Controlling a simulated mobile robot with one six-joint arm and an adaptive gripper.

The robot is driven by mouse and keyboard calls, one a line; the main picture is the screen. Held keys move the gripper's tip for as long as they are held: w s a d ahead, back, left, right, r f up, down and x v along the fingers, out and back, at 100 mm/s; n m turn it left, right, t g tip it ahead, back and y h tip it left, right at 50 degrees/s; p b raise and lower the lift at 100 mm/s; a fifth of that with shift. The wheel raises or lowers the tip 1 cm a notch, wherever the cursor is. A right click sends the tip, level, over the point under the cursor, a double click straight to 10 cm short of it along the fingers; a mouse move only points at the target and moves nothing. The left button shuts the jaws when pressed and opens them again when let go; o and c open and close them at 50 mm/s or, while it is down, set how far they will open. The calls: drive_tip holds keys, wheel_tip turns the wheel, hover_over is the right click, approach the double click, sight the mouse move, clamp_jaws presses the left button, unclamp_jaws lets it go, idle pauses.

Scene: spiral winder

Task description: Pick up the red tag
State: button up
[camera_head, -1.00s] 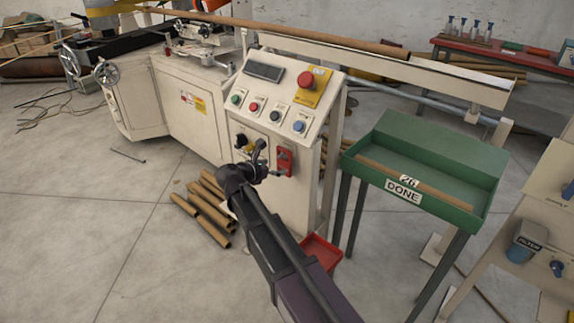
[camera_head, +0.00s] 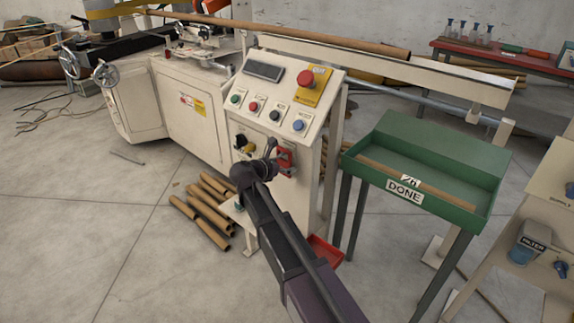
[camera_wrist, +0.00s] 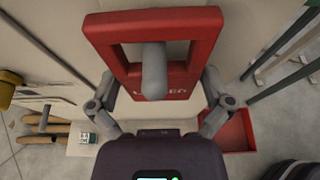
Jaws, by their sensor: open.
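The red tag (camera_wrist: 190,82), a frame with a rectangular opening and white lettering on its lower part, fills the upper middle of the wrist view. A grey peg (camera_wrist: 154,70) shows in its opening. In the head view the tag (camera_head: 287,157) is on the front of the cream control cabinet, partly hidden by my gripper. My gripper (camera_wrist: 160,88) is open, with one finger on each side of the tag's lower part. It is also right in front of the tag in the head view (camera_head: 273,158). I cannot tell whether the fingers touch the tag.
A red bin (camera_head: 324,252) stands on the floor below. Cardboard tubes (camera_head: 205,212) lie at left. A green DONE tray (camera_head: 430,175) stands at right.

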drive_tip(key=c, duration=0.8)
drive_tip(key=shift+r, duration=0.1)
drive_tip(key=shift+c, duration=0.2)
drive_tip(key=shift+r+p, duration=0.6)
drive_tip(key=shift+p, duration=0.1)
drive_tip(key=shift+s+a+r, duration=0.15)
drive_tip(key=shift+s, duration=0.05)
drive_tip(key=s+a, duration=1)
drive_tip(key=s, duration=0.3)
drive_tip(key=shift+s+a, duration=0.4)
